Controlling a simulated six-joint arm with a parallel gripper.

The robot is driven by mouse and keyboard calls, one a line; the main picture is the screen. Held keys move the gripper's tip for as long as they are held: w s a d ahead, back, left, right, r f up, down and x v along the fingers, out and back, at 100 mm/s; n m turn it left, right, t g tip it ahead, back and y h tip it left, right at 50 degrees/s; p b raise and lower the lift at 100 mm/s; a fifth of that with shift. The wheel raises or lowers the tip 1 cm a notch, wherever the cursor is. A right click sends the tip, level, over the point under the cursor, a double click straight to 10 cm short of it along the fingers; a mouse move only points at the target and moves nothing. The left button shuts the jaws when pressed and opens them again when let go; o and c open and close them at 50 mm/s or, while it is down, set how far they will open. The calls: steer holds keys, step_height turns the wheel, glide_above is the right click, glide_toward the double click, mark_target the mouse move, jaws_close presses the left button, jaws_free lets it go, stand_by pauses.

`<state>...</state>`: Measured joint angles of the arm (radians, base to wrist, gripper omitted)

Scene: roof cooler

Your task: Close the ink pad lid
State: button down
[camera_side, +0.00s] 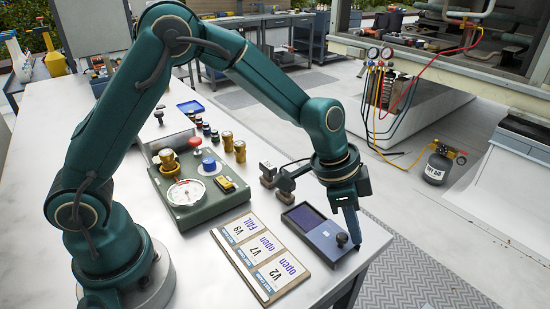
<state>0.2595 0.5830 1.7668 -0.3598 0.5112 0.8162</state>
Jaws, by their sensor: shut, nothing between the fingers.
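The ink pad (303,216) is a flat box near the bench's front right edge, with its dark blue pad surface exposed at the left end. Its grey-blue lid (325,238) covers the right end and carries a black knob (342,240). The lid appears to lie flat, offset to the right of the pad. My gripper (354,238) points down, shut and empty, at the right side of the knob. I cannot tell whether its tips touch the knob or lid.
A board with labelled cards (262,250) lies left of the ink pad. A green case with a gauge (187,192) and brass fittings (240,151) stand behind it. The bench edge is close on the right.

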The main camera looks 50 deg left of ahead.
mark_target(328, 222)
steer(key=a, duration=0.8)
